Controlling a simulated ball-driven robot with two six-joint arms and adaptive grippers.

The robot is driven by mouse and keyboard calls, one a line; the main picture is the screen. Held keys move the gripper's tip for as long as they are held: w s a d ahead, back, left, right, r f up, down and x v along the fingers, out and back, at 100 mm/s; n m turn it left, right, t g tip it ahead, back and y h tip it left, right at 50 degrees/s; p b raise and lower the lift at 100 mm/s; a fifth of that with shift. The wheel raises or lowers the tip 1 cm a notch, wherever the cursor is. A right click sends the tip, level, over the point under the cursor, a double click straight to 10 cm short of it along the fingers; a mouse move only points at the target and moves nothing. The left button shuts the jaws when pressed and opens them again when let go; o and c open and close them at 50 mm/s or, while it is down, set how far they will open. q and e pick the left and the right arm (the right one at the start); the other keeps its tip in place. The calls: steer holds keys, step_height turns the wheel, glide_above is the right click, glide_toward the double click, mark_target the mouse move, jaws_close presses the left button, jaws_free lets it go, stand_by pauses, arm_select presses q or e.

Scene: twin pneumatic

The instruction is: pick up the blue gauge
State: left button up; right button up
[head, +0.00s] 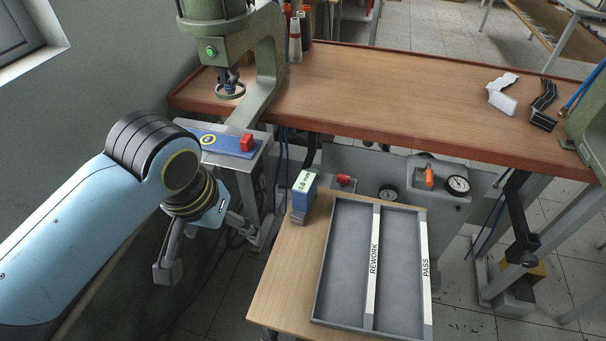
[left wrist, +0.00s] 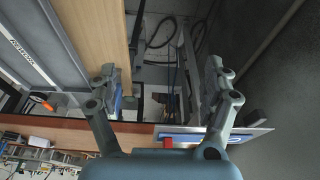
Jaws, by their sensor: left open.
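The blue gauge (head: 303,192) is a small upright blue block with a white-and-green display face and a grey lower part. It stands at the back left of the small wooden table, beside the grey tray. My left gripper (head: 203,248) is open and empty, left of the table and apart from the gauge. In the left wrist view the open fingers of my left gripper (left wrist: 162,92) spread over a gap beside the table. A blue patch shows behind one finger there; I cannot tell if it is the gauge. My right gripper is out of view.
The grey tray (head: 329,262) has lanes marked REWORK and PASS and looks empty. A blue panel with a red button (head: 247,142) stands behind my left gripper, under a green press (head: 267,60). The long wooden bench (head: 400,95) and dial gauges (head: 458,185) lie beyond.

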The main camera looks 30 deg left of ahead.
arm_select(q)
steer(key=w+d+r+n+p, duration=0.1)
steer(key=w+d+r+n, duration=0.15)
steer(key=w+n, duration=0.5)
step_height(320, 180, up, 2)
steer(key=n+g, duration=0.3)
steer(key=n, duration=0.6)
glide_above(304, 180)
steer(key=shift+s+r+m+h, duration=0.2)
steer(key=shift+s+m+h, duration=0.05)
steer(key=shift+h, duration=0.15)
steer(key=shift+f, duration=0.35)
step_height(304, 180, down, 4)
steer(key=shift+r, duration=0.1)
steer(key=f, duration=0.3)
steer(key=f+p, duration=0.1)
steer(key=f, duration=0.2)
steer(key=shift+w+d, duration=0.1)
steer(key=shift+w, duration=0.1)
steer(key=c, duration=1.5)
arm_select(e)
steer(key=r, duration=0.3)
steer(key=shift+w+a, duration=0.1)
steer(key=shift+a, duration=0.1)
arm_select(q)
steer(key=shift+r, duration=0.15)
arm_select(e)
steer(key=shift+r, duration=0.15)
